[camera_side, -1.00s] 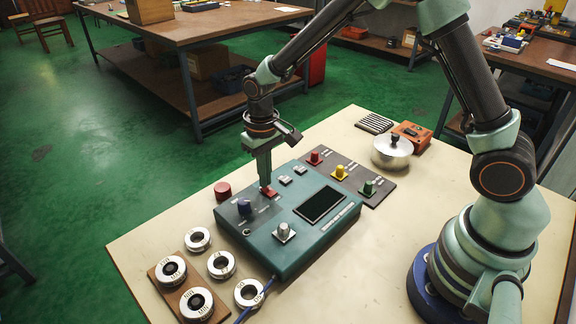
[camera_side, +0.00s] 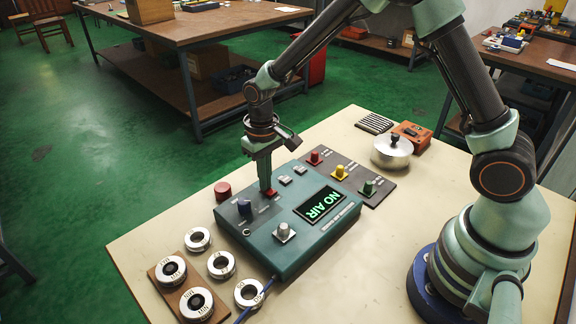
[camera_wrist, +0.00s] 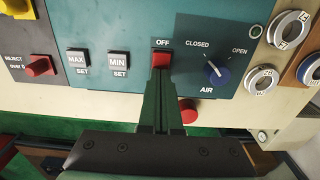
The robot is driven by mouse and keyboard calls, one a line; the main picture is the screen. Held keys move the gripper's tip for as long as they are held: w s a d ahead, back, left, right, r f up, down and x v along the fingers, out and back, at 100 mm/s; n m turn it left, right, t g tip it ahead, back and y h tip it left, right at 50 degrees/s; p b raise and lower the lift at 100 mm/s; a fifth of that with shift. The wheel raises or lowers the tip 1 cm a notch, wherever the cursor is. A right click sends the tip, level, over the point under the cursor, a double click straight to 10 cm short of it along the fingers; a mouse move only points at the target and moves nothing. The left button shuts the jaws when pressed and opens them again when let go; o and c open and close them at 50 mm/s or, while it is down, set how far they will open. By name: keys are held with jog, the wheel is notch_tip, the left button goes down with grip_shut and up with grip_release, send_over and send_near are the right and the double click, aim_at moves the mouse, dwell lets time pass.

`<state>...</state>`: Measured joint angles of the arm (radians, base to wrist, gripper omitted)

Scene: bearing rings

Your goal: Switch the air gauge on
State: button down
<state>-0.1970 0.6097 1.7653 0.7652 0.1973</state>
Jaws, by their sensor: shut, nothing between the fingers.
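The air gauge (camera_side: 262,253) is a teal box on the cream table. Its display (camera_side: 320,204) is lit and reads "NO AIR" in green. My gripper (camera_side: 265,188) is shut and empty, pointing down at the red power switch (camera_side: 272,192). In the wrist view the fingertips (camera_wrist: 160,74) overlap the switch (camera_wrist: 161,59), marked "OFF" above; its lower part is hidden. I cannot tell if they touch. The blue AIR knob (camera_wrist: 216,72) has its white pointer toward "CLOSED"; it also shows in the side view (camera_side: 244,207).
Metal rings (camera_side: 221,264) and a wooden ring holder (camera_side: 183,288) lie in front of the gauge. A red round piece (camera_side: 222,190) sits beside it. A grey panel with red, yellow and green knobs (camera_side: 340,172) adjoins behind. A lidded metal pot (camera_side: 392,152) stands farther right.

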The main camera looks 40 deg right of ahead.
jog(key=shift+r, duration=0.1)
jog(key=shift+r, duration=3.4)
jog(key=s+d+r+t, duration=0.2)
jog(key=s+d+r, duration=0.2)
jog(key=s+r, duration=0.2)
jog(key=s+d+r+t, duration=0.3)
jog(key=s+d+r, duration=0.1)
jog(key=s+r, duration=0.3)
jog(key=shift+s+d+r+t, duration=0.15)
jog(key=shift+s+d+t, duration=0.15)
jog(key=shift+s, duration=0.25)
jog(key=c, duration=1.5)
grip_release()
jog(key=shift+c, duration=0.2)
